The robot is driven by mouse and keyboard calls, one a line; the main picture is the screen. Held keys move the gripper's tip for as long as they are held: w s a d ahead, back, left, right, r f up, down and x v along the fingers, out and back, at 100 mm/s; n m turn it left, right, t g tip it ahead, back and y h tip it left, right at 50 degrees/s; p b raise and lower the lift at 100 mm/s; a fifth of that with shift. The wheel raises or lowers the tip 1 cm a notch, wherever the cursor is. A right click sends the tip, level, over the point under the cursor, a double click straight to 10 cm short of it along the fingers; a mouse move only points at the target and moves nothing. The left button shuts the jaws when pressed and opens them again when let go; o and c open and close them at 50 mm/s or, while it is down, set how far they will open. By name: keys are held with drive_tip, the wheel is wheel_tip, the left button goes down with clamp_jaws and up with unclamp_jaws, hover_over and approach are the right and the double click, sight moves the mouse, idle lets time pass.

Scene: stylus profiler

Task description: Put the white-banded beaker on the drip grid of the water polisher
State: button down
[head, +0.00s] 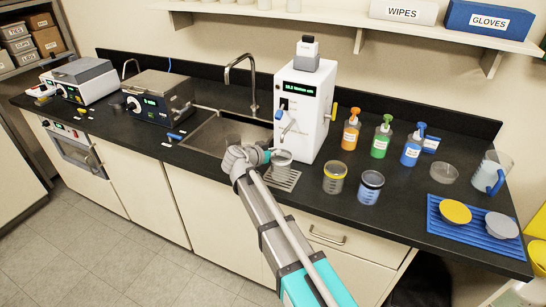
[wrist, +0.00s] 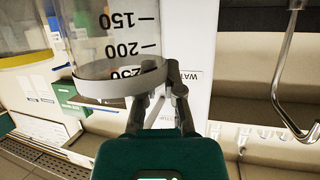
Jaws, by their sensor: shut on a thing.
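The white-banded beaker (head: 282,158) is clear, with a pale band near its rim. My gripper (head: 266,157) is shut on it from the left in the head view. In the wrist view the fingers (wrist: 160,85) grip the pale band of the beaker (wrist: 110,40), and its graduation marks show. The water polisher (head: 308,110) is a tall white unit with a green display, just behind the beaker. Its drip grid (head: 290,182) lies at its foot, below the beaker in the head view. I cannot tell whether the beaker's base touches the grid.
A yellow-banded beaker (head: 334,180) and a blue-banded beaker (head: 370,188) stand right of the grid. Behind them are several pump bottles (head: 380,138). The sink (head: 215,133) and its tap (head: 248,75) are to the left. A blue rack (head: 470,236) lies far right.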

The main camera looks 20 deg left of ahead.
drive_tip(key=shift+f, duration=0.15)
drive_tip(key=shift+f, duration=0.1)
drive_tip(key=c, duration=0.8)
unclamp_jaws()
drive_tip(key=shift+s+r, duration=0.2)
drive_tip(key=shift+r, duration=0.05)
drive_tip(key=p+v, duration=0.4)
drive_tip(key=v, duration=0.7)
drive_tip(key=shift+s+a+r+p, duration=0.15)
drive_tip(key=shift+s+a+p, duration=0.05)
drive_tip(key=shift+s+p, duration=0.1)
drive_tip(key=shift+w, duration=0.1)
